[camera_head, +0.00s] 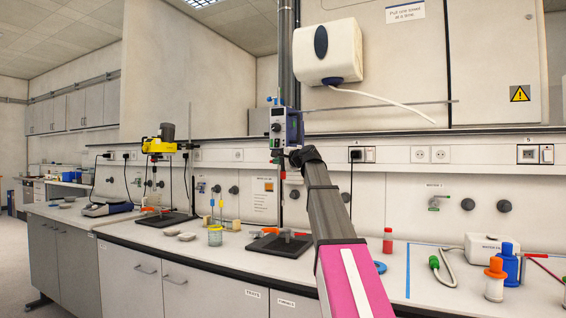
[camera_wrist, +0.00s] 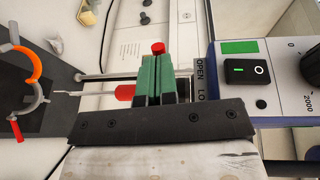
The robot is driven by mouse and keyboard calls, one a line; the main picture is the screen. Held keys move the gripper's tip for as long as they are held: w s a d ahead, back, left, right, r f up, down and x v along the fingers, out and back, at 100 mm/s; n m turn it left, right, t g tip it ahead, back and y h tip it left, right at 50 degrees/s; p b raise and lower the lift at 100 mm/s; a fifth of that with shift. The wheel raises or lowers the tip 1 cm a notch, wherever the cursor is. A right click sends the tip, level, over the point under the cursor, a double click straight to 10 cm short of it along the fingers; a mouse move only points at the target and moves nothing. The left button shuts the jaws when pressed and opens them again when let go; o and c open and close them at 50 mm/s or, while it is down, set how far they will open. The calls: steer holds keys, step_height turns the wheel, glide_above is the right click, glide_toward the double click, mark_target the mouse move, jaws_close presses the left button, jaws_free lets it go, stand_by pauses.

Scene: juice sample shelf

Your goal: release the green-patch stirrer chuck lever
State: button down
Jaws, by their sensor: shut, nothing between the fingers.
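The green-patch stirrer (camera_head: 290,128) is a grey-blue box on a stand in the head view. In the wrist view its face fills the right side, with a green patch (camera_wrist: 239,46), a black switch and a dial. A label reading OPEN and LO, partly covered, lies beside my fingers. A red knob (camera_wrist: 157,47), apparently the chuck lever's, shows just past my fingertips; the rest of the lever is hidden. A red chuck part (camera_wrist: 124,92) and thin shaft extend left. My gripper (camera_wrist: 156,62) has green fingers, shut together and empty, close to the knob; contact cannot be told.
An orange-lined clamp ring (camera_wrist: 25,65) is left in the wrist view. A yellow stirrer (camera_head: 160,145) stands farther left on the bench. A glass jar (camera_head: 215,236) and bottles (camera_head: 495,278) stand on the counter. A white dispenser (camera_head: 328,52) hangs above.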

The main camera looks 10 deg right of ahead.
steer(key=shift+a, duration=0.1)
stand_by(0.3)
steer(key=shift+w+a+m+t+h, duration=0.6)
steer(key=shift+w+a+m+h, duration=0.2)
steer(key=shift+w+a+h, duration=0.2)
steer(key=shift+s, duration=0.1)
